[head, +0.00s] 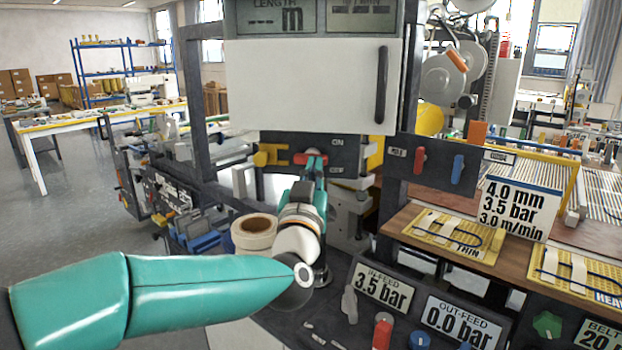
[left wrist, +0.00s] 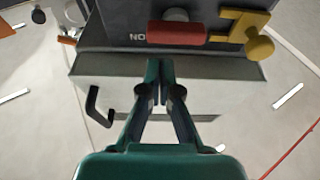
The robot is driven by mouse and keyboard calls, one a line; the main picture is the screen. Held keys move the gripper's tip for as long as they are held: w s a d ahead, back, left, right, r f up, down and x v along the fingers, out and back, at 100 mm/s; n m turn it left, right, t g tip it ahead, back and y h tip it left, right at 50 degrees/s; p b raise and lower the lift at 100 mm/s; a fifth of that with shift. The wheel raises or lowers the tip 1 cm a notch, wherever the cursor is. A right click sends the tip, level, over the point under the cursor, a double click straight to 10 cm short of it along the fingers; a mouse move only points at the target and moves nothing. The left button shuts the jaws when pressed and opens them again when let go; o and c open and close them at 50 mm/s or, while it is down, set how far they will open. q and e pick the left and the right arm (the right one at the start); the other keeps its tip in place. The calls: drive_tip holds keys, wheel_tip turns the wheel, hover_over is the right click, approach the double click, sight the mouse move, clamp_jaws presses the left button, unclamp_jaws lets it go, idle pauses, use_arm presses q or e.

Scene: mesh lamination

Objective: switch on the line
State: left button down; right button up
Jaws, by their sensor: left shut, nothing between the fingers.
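A red switch handle (head: 302,160) lies about level on the dark front panel (head: 345,157) under the white cabinet door. ON and OFF labels are at its right. In the left wrist view the red handle (left wrist: 178,32) sits just beyond my fingertips. My left gripper (head: 314,166) is shut and empty, pointing up at the panel. In the wrist view its fingertips (left wrist: 160,66) lie together, with a visible gap to the red handle. The fingers hide part of the handle in the head view. My right gripper is not in view.
A yellow handle (head: 272,155) sits left of the red one, and also shows in the wrist view (left wrist: 245,35). A tape roll (head: 254,232) stands beside my left wrist. Red (head: 420,161) and blue (head: 458,169) levers are on a panel at right.

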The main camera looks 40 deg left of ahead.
use_arm(q)
drive_tip(key=x, duration=0.3)
drive_tip(key=shift+w+a+r+p, duration=0.1)
drive_tip(key=shift+w+a+p, duration=0.05)
drive_tip(key=shift+w+p, duration=0.15)
